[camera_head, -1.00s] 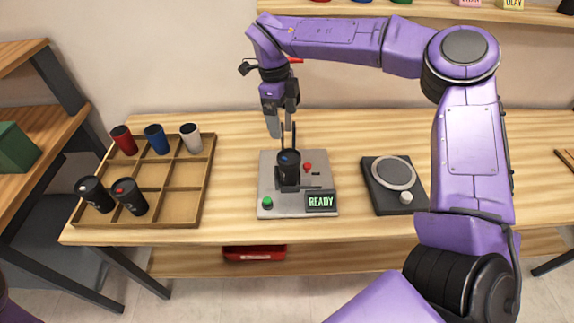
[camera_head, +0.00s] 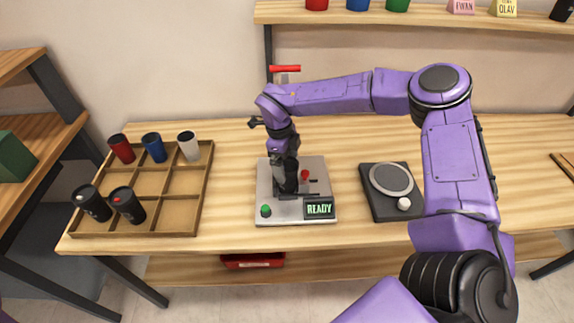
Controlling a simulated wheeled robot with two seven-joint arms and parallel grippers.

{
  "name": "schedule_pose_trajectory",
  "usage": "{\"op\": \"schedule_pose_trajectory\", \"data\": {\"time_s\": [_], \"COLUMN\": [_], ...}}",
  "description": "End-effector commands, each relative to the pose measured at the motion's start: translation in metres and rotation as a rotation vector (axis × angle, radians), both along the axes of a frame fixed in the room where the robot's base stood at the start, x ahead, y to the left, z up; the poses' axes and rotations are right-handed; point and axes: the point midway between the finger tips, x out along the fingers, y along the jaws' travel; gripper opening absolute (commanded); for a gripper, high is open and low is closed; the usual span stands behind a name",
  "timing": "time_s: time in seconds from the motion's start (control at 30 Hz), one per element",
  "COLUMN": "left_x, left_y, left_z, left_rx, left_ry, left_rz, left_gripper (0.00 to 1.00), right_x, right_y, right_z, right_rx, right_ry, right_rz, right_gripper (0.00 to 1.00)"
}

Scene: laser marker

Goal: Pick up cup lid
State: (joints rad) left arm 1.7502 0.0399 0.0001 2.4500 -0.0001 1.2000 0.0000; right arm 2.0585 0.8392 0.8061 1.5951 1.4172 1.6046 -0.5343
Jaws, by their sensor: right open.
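My right gripper (camera_head: 287,183) points down over the laser marker (camera_head: 263,190), right where the black cup stands. The gripper is open, with its fingers down at the cup. The gripper and wrist hide most of the cup and its lid, so I cannot tell whether the fingers touch the lid. The marker's screen (camera_head: 319,208) reads READY. My left gripper is not in view.
A wooden sectioned tray (camera_head: 162,213) at the left holds a red cup (camera_head: 121,149), a blue cup (camera_head: 154,147), a white cup (camera_head: 189,146) and two black lidded cups (camera_head: 127,206). A black device with a round grey plate (camera_head: 391,179) stands right of the marker.

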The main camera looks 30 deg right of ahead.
Motion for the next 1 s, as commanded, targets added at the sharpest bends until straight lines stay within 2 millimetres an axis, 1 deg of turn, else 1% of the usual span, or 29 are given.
{"op": "schedule_pose_trajectory", "data": {"time_s": [0.07, 0.1, 0.17, 0.2, 0.27, 0.53, 0.67, 0.77, 0.8, 0.87, 1.0], "left_x": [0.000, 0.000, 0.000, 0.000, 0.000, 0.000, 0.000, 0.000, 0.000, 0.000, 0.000], "left_y": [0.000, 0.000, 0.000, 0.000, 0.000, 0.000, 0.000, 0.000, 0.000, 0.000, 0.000], "left_z": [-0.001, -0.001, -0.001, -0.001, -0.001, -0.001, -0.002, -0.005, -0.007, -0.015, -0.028], "left_rx": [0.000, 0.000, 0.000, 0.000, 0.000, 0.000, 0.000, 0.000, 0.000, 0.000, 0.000], "left_ry": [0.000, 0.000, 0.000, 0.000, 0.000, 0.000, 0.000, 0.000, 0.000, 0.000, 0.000], "left_rz": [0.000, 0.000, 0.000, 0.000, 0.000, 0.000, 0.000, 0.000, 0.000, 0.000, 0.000], "left_gripper": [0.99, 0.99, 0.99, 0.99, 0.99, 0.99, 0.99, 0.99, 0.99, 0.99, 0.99], "right_x": [0.000, 0.000, 0.000, 0.000, 0.000, 0.000, 0.001, 0.002, 0.001, -0.006, -0.025], "right_y": [0.000, 0.000, 0.000, 0.000, 0.000, 0.000, 0.000, 0.000, 0.000, 0.011, 0.039], "right_z": [0.000, 0.000, 0.000, 0.000, 0.000, 0.001, 0.008, 0.023, 0.032, 0.044, 0.084], "right_rx": [0.000, 0.000, 0.000, 0.000, 0.000, 0.000, 0.000, 0.000, 0.000, 0.002, -0.001], "right_ry": [0.000, 0.000, 0.000, 0.000, 0.000, 0.000, -0.003, -0.005, -0.006, -0.006, -0.008], "right_rz": [0.000, 0.000, 0.000, 0.000, 0.000, 0.000, 0.000, -0.001, -0.001, 0.005, 0.004], "right_gripper": [1.00, 0.97, 0.77, 0.64, 0.45, 0.44, 0.44, 0.44, 0.44, 0.44, 0.44]}}
